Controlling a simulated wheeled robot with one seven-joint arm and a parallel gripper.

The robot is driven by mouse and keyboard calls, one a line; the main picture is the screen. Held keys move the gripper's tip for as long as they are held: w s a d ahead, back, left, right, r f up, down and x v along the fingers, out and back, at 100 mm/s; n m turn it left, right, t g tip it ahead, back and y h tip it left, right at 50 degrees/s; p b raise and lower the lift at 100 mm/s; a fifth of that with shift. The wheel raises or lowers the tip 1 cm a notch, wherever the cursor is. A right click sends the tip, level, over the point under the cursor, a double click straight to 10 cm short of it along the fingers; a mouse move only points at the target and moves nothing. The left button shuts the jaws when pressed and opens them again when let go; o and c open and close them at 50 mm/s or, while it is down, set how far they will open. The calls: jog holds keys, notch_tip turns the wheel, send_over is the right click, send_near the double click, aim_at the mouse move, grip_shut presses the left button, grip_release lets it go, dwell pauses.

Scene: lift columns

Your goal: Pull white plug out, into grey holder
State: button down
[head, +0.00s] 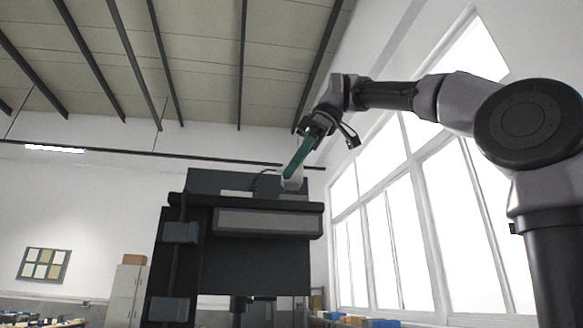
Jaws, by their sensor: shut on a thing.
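My gripper (289,177) reaches down from the upper right to the top of the dark workstation, its long teal finger slanting down to the left. It is shut on a small white piece, which I take to be the white plug (294,184), at the right part of the workstation top. The low camera angle hides whether the plug is seated or clear of a socket. A thin dark cable arcs beside it on the left. I cannot surely pick out the grey holder; a low pale block (237,194) lies on the top left of the gripper.
The dark workstation (255,268) has a raised back panel (222,181) and a grey front panel (264,222) under its top edge. A tall window stands at right. A pale cabinet (125,292) and cluttered tables are far behind. The air above the workstation's left side is clear.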

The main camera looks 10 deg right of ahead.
jog(key=shift+f, duration=1.35)
dwell(0.3)
grip_release()
jog(key=shift+r, duration=3.5)
